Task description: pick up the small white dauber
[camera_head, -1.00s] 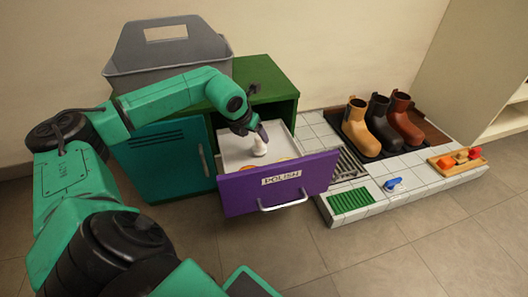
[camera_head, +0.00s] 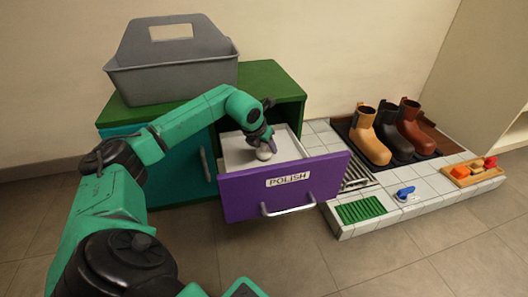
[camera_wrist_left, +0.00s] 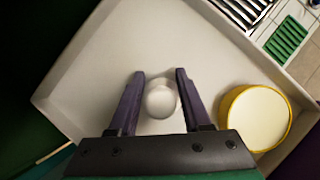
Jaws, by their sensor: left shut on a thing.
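The small white dauber (camera_head: 264,154) stands in the open purple drawer marked POLISH (camera_head: 238,196). My left gripper (camera_head: 265,146) reaches down into the drawer and is shut on the dauber, hiding its upper part. In the left wrist view the dauber (camera_wrist_left: 161,100) is a pale round shape between the two dark fingers (camera_wrist_left: 158,88), above the drawer's light floor. I cannot tell whether it is lifted off the floor. My right gripper is not in view.
A round yellow-rimmed tin (camera_wrist_left: 257,117) lies in the drawer, right of the gripper. A grey caddy (camera_head: 172,75) stands on the green cabinet (camera_head: 265,80). Boots (camera_head: 372,138), a green mat (camera_head: 361,209) and a blue item (camera_head: 404,193) are on the tiled platform at right.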

